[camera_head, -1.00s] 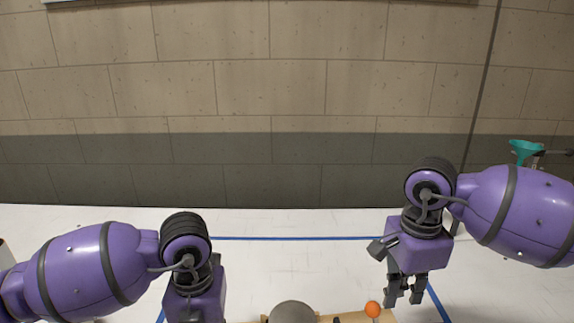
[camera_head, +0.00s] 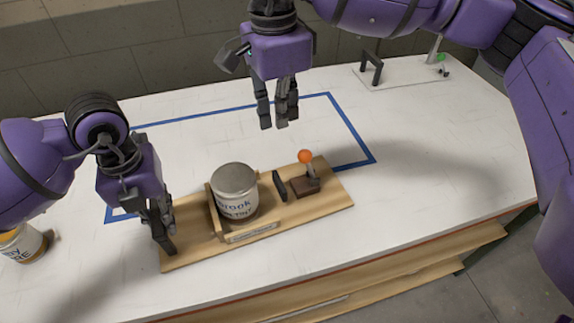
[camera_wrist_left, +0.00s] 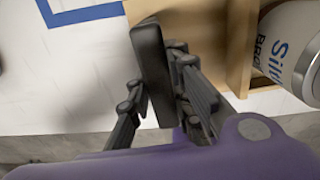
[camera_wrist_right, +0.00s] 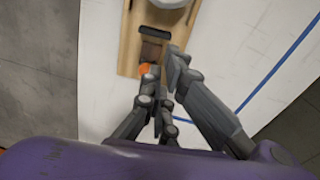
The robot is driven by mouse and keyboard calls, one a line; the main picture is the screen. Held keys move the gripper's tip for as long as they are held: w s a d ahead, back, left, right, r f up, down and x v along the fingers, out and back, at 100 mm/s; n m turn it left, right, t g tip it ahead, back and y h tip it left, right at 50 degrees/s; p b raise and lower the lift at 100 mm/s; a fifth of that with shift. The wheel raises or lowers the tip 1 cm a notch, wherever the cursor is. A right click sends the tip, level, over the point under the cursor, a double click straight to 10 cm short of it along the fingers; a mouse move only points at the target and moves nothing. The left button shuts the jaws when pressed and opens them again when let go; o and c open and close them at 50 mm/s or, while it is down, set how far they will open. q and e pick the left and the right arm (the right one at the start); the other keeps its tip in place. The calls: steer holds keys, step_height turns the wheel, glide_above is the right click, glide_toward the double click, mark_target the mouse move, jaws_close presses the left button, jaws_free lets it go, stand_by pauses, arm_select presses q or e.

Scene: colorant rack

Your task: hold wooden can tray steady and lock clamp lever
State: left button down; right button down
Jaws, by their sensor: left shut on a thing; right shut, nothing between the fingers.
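The wooden can tray (camera_head: 328,202) lies on the white table, with a grey lidded can (camera_head: 237,198) upright between its wooden walls. A clamp lever with an orange ball knob (camera_head: 305,157) stands on a dark block (camera_head: 306,187) at the tray's right part, and a black pad (camera_head: 280,186) stands between it and the can. My left gripper (camera_head: 162,232) is shut on a black upright handle at the tray's left end; the handle also shows in the left wrist view (camera_wrist_left: 151,68). My right gripper (camera_head: 277,112) is shut and empty, above and behind the lever, apart from it.
A blue tape outline (camera_head: 345,128) marks the table around the tray's back. Another can (camera_head: 22,243) stands at the far left. A pale board with a black handle (camera_head: 371,66) lies at the back right. The table's right side is clear.

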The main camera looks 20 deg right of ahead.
mark_target(308, 165)
steer(key=s+a+f+m+g+h, duration=0.2)
steer(key=s+a+m+h, duration=0.3)
steer(key=m, duration=1)
steer(key=d+f+m, duration=0.5)
steer(key=f+m, duration=0.3)
steer(key=m, duration=0.3)
steer(key=shift+d+f+g, duration=0.3)
steer(key=shift+d+r+y, duration=0.4)
steer(key=shift+d+y, duration=0.3)
steer(key=shift+y, duration=0.2)
